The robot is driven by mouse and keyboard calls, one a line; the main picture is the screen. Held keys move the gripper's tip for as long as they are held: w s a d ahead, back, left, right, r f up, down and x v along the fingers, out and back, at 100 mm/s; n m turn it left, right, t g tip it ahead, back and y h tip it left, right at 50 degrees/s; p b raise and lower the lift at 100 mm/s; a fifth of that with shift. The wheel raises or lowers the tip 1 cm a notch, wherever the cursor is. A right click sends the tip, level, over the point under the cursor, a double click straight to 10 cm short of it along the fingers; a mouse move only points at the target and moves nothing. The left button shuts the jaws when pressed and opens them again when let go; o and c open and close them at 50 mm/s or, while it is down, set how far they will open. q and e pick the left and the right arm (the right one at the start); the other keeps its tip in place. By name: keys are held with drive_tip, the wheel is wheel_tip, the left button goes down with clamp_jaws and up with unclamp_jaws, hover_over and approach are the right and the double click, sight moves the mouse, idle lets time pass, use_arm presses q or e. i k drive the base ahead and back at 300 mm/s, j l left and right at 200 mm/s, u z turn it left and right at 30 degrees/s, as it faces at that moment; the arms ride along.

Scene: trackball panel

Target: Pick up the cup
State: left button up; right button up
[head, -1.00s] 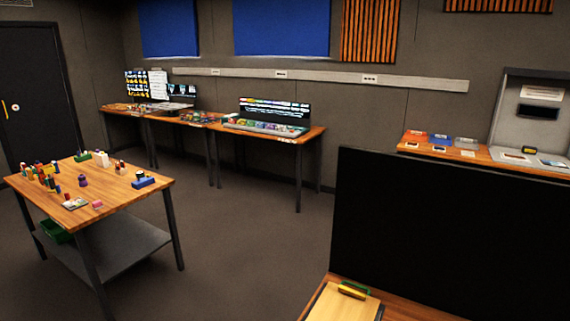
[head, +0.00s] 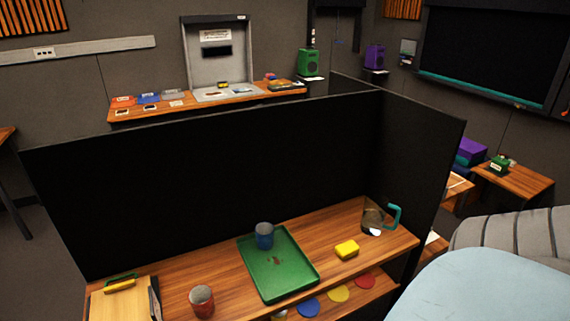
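Two cups show in the head view, and I cannot tell which one the task means. A blue cup (head: 264,236) stands upright on a green tray (head: 281,281), near the tray's far edge. A red cup (head: 202,301) with a grey inside stands on the wooden desk (head: 222,271), left of the tray. A clear pitcher (head: 373,220) with a teal handle stands at the desk's right end. Neither of my grippers is in view.
A yellow block (head: 347,249) lies right of the tray. A wooden board (head: 122,302) is at the desk's left end. Black partitions (head: 215,190) wall the desk's back and right side. Coloured discs (head: 338,294) lie on a lower shelf. A light blue seat (head: 500,290) is at the lower right.

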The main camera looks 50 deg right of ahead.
sight(264, 230)
drive_tip(key=z, duration=1.4)
